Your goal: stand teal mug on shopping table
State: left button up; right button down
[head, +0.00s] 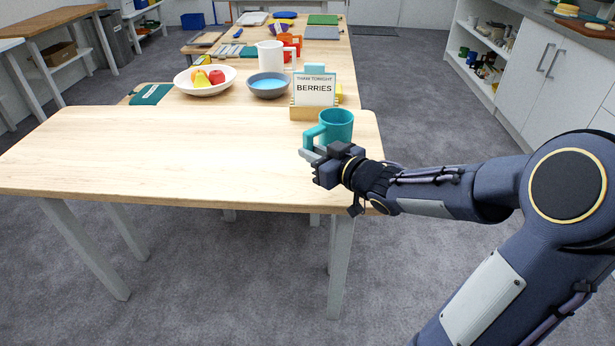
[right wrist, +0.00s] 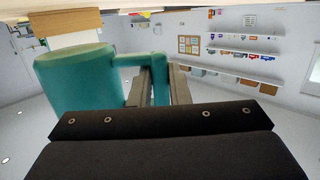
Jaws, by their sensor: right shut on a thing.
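The teal mug (head: 337,124) is upright over the right front part of the light wooden table (head: 180,160). My right gripper (head: 312,156) is shut on the mug's handle. In the right wrist view, which is upside down, the fingers (right wrist: 160,88) close on the handle and the mug's body (right wrist: 80,85) is beside them. The mug's base shows there with a gap to the tabletop, so it appears to be held above the table. My left gripper is not in view.
A wooden holder with a "BERRIES" sign (head: 314,88) stands just behind the mug. A blue bowl (head: 268,85), a white fruit bowl (head: 190,86), a white pitcher (head: 270,56) and a dark green item (head: 150,94) are farther back. The table's front and left are clear.

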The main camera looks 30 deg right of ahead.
aim_at(307, 181)
jog(key=shift+w+a+f+b, duration=0.15)
jog(key=shift+w+f+b, duration=0.15)
jog(key=shift+w+f, duration=0.6)
jog(key=shift+w+f+b, duration=0.15)
jog(key=shift+f+b, duration=0.2)
jog(key=shift+f, duration=0.6)
jog(key=shift+w+f+b, duration=0.1)
jog(key=shift+f+b, duration=0.25)
jog(key=shift+f, duration=0.55)
jog(key=shift+f, duration=0.15)
jog(key=c, duration=1.4)
grip_release()
jog(key=shift+f, duration=0.1)
jog(key=shift+o, duration=0.2)
